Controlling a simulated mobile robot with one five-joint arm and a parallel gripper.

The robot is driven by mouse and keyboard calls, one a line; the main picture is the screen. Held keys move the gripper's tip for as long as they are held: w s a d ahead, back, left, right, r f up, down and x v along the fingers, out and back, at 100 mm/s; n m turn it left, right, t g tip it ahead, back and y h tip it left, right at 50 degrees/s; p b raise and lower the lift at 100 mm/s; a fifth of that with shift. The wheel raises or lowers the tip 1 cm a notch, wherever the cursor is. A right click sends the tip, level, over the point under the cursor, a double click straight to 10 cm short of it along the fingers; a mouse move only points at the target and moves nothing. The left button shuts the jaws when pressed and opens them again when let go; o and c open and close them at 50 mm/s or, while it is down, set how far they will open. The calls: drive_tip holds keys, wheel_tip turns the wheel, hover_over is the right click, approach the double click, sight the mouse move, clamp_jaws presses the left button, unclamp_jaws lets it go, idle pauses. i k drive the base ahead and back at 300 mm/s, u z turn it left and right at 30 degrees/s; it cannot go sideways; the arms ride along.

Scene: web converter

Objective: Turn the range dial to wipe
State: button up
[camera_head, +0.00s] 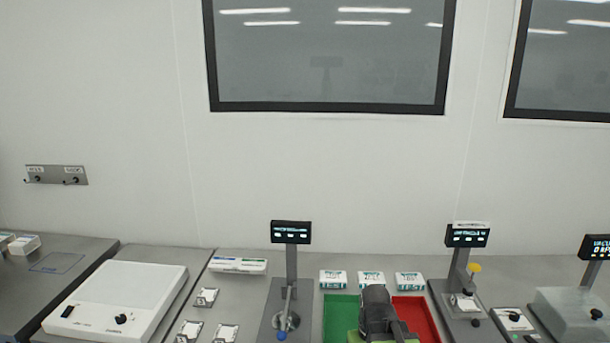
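The range dial cannot be picked out for certain, because the labels are too small to read. One black knob (121,319) sits on the front right of a white flat box (135,281) at the left. Another small dark knob (514,317) sits on a white-topped unit at the right. My gripper (378,302) appears as a dark shape at the bottom centre, in front of the green and red trays and well apart from both knobs. Its fingers cannot be made out, so its opening and anything it holds are hidden.
A green tray (338,312) and a red tray (428,326) flank my arm, with several small boxes behind. A post with a display (290,232) and lever stands left of them. Another display post (467,236) stands right. A clear-covered unit (570,308) is at far right.

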sight(513, 316)
drive_tip(key=z, duration=1.05)
drive_tip(key=k, duration=0.65)
drive_tip(key=u, duration=0.15)
drive_tip(key=i, duration=1.35)
drive_tip(key=z, duration=0.45)
